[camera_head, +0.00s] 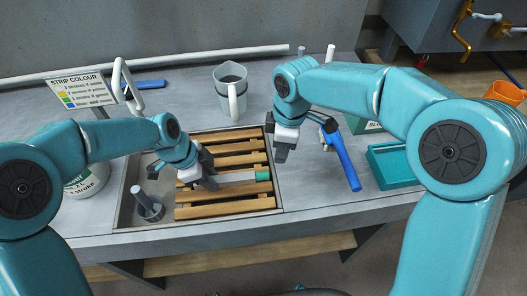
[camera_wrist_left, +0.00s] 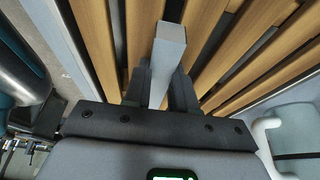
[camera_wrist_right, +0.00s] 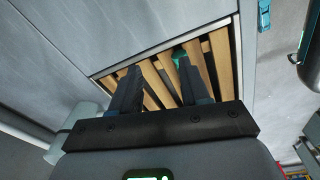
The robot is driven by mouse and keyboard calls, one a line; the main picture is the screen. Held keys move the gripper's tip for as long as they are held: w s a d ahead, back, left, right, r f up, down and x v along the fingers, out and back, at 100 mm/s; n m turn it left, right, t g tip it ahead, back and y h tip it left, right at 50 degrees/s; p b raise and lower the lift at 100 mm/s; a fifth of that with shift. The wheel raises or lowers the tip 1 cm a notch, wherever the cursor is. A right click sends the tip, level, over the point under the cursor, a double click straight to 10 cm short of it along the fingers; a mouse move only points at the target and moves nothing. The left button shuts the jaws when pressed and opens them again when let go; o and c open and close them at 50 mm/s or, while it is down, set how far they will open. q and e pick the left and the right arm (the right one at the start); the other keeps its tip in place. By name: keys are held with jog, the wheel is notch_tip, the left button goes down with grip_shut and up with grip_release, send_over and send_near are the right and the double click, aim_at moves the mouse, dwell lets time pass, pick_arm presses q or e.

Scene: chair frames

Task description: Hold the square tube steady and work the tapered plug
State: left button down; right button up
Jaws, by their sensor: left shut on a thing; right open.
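The pale grey square tube (camera_head: 237,178) lies over the wooden slats in the head view, with the green tapered plug (camera_head: 262,174) at its right end. My left gripper (camera_head: 208,181) is shut on the tube left of its middle. In the left wrist view the tube (camera_wrist_left: 170,45) runs out from between the fingers. My right gripper (camera_head: 281,152) is open and empty, above and to the right of the plug. In the right wrist view the plug (camera_wrist_right: 179,57) shows small beyond the parted fingers, partly hidden. Whether the plug is fully seated cannot be seen.
The slatted rack (camera_head: 225,212) sits in a sunken basin beside a metal post (camera_head: 147,204). A grey jug (camera_head: 231,92) stands behind, a blue-handled tool (camera_head: 341,160) and teal tray (camera_head: 392,164) to the right. A strip-colour sign (camera_head: 80,90) and white tub (camera_head: 88,182) are at left.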

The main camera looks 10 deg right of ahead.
aim_at(266, 173)
jog(key=a+n, duration=0.1)
jog(key=s+a, duration=0.1)
jog(key=a+n, duration=0.1)
jog(key=a, duration=0.1)
jog(key=shift+s+a+n+h, duration=0.1)
jog(key=shift+s+n+h, duration=0.15)
jog(key=shift+n+h, duration=0.05)
jog(key=shift+s+a+f+g, duration=0.1)
jog(key=shift+s+a+g, duration=0.05)
jog(key=shift+a+g, duration=0.15)
notch_tip(266, 173, down, 8)
jog(key=shift+d+r, duration=0.1)
jog(key=shift+r, duration=0.05)
grip_shut()
jog(key=shift+d, duration=0.35)
jog(key=shift+d, duration=2.5)
jog(key=shift+r, duration=0.1)
